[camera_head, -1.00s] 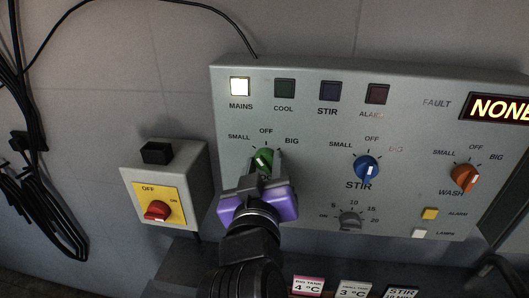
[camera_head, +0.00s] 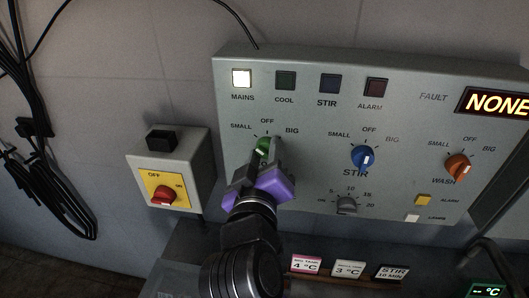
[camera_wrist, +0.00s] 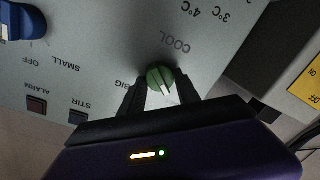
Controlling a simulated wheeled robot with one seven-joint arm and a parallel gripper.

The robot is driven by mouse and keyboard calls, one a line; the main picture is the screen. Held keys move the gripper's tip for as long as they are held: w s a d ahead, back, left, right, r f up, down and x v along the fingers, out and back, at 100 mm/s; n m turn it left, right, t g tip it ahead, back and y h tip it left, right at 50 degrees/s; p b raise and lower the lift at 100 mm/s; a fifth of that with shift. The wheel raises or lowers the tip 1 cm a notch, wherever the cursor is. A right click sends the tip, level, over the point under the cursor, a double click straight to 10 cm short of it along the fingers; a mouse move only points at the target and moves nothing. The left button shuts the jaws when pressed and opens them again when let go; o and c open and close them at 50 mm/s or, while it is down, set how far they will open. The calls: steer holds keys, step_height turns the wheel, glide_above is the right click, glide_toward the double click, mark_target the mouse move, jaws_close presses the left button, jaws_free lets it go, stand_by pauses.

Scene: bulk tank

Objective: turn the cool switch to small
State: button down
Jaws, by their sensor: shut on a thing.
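The green cool switch (camera_head: 263,147) sits on the left of the grey control panel, below the marks SMALL, OFF and BIG. My gripper (camera_head: 264,158) is at the switch with its two dark fingers on either side, shut on the knob. In the wrist view the green knob (camera_wrist: 160,77) lies between the fingertips, with a pale pointer line on it. In the head view the fingers partly cover the knob, and I cannot tell exactly which mark its pointer faces. The COOL lamp (camera_head: 285,80) is dark.
The blue stir switch (camera_head: 362,157) and orange wash switch (camera_head: 458,166) stand to the right, with a small grey dial (camera_head: 347,204) below. A box with a red switch (camera_head: 163,195) is at the left. The MAINS lamp (camera_head: 241,78) is lit. Small label cards (camera_head: 348,268) stand below.

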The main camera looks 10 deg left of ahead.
steer(key=c, duration=0.9)
jaws_free()
steer(key=s, duration=0.4)
steer(key=s+b, duration=0.1)
steer(key=s, duration=0.2)
steer(key=shift+s+r, duration=0.2)
steer(key=shift+s, duration=0.2)
